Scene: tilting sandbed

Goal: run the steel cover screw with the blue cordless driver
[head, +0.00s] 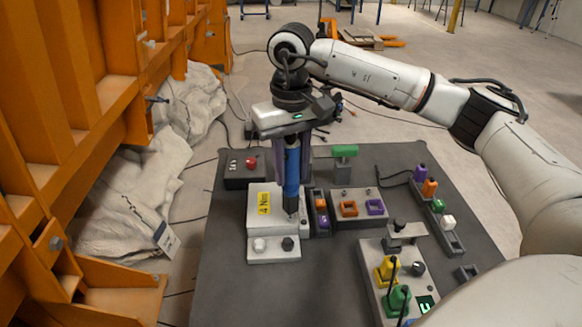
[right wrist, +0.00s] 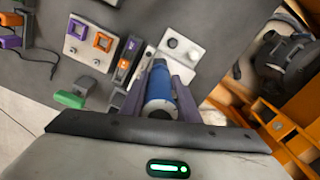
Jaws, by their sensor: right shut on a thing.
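My right gripper (head: 291,176) is shut on the blue cordless driver (head: 291,186) and holds it upright, tip down. The driver's dark nose (head: 290,205) is over the pale box (head: 262,222) with the yellow "4 Nm" label. In the right wrist view the driver (right wrist: 160,92) sits between the two purplish fingers. I cannot tell whether its tip touches anything; the steel cover screw is not clearly visible there. A pale plate (head: 273,256) in front of the box carries a white round piece (head: 260,244) and a dark hex piece (head: 288,243). My left gripper is not in view.
Right of the box are a narrow dark rack (head: 321,212) and a pale panel (head: 359,194) with orange and purple squares. A dark box (head: 245,168) with a red button stands behind left. Yellow and green plugs (head: 398,300) stand at front right. Orange steelwork (head: 65,130) borders the left.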

